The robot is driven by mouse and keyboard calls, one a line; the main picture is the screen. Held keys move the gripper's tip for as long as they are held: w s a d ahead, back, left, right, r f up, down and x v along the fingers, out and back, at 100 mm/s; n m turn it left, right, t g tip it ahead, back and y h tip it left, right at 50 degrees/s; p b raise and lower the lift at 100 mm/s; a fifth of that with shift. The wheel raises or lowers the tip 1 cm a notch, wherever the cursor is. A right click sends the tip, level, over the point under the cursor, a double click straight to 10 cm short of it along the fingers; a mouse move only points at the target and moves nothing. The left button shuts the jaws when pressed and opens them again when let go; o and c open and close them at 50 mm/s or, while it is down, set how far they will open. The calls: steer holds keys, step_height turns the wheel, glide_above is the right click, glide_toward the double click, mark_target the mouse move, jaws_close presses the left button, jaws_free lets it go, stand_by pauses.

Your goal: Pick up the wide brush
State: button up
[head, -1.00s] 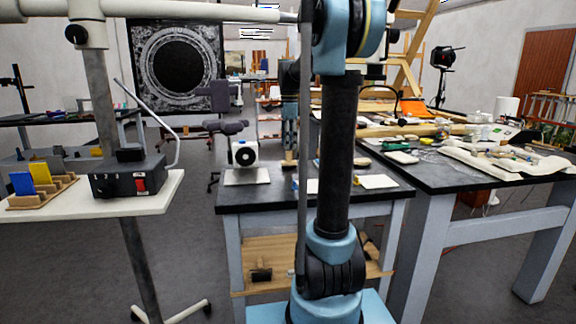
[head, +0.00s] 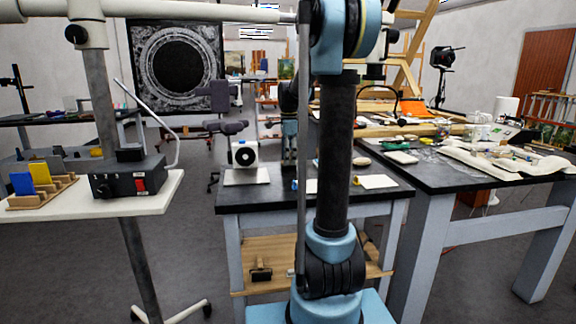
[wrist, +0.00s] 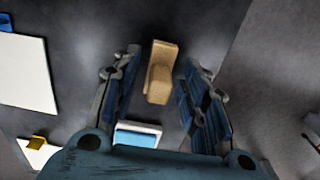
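In the wrist view a tan, wooden-looking piece (wrist: 160,72), which seems to be the wide brush, stands or lies on the dark table top (wrist: 90,75). My gripper (wrist: 160,62) is open, with one blue-padded finger on each side of the piece. A gap shows on both sides, so it is not gripped. I cannot tell how far below the fingertips it is. In the head view my gripper (head: 289,160) is low over the front table, partly hidden by my arm, and the tan piece is not clear there.
A white and blue item (wrist: 137,134) lies close by the gripper. White sheets (wrist: 22,72) lie to the left in the wrist view. A white device with a dark round front (head: 244,155) stands left of the gripper. A crowded table (head: 450,178) is at right.

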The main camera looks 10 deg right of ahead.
jaws_close()
steer(key=shift+r, duration=0.1)
step_height(320, 180, up, 10)
steer(key=shift+f, duration=0.1)
stand_by(0.4)
steer(key=shift+c, duration=1.5)
jaws_free()
steer(key=c, duration=0.4)
